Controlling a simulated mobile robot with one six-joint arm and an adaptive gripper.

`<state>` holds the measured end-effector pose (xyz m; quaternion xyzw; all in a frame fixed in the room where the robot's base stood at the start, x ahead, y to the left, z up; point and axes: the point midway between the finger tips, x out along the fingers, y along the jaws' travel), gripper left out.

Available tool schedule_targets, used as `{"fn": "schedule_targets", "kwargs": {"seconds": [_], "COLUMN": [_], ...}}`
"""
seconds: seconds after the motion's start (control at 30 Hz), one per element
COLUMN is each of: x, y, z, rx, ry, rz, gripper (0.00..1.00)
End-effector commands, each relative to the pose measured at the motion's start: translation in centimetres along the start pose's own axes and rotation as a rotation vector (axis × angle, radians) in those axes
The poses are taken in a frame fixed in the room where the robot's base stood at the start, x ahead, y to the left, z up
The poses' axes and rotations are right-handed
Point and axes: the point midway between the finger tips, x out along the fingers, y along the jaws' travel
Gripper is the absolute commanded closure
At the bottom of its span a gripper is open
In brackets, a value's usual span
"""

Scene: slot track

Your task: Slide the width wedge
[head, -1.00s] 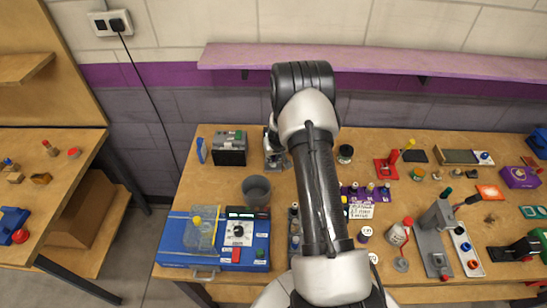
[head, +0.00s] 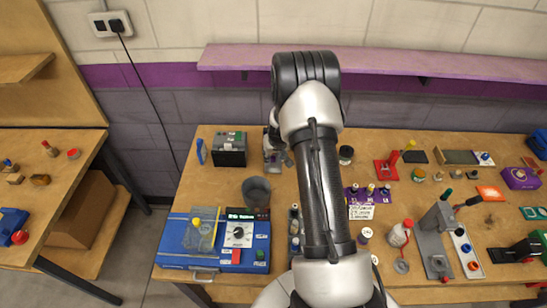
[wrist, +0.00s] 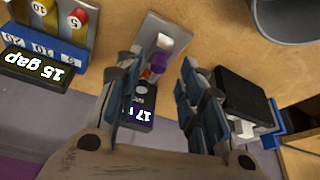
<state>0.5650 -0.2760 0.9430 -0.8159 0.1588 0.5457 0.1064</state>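A grey metal slot track (wrist: 165,38) shows in the wrist view, with a white block (wrist: 165,42) and a small purple knob (wrist: 158,62) on it. A black label (wrist: 143,115) reading "17" and a partly covered "w" is at its lower end. I cannot tell which part is the width wedge. My gripper (wrist: 162,62) is open, with its two fingers on either side of the purple knob and gaps showing. In the head view part of the track (head: 273,155) shows behind my arm; my gripper is hidden there.
A blue stand (wrist: 60,45) with numbered pegs and a "15 gap" label stands left of the track in the wrist view. A black box (wrist: 245,100) is close by my right finger. A grey cup (wrist: 285,20) stands at the top right.

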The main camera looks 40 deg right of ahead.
Motion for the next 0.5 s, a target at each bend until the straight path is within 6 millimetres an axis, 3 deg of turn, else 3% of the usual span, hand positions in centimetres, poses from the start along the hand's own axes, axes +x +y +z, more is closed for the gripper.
{"fn": "schedule_targets", "kwargs": {"seconds": [0.1, 0.3, 0.5], "x": [-2.9, -6.8, -8.9], "y": [0.0, 0.0, 0.0], "z": [-0.2, -0.1, 0.0], "rx": [-0.001, -0.001, -0.001], "ry": [0.004, 0.002, 0.000], "rz": [0.001, 0.001, 0.000], "gripper": [0.64, 0.64, 0.64]}}
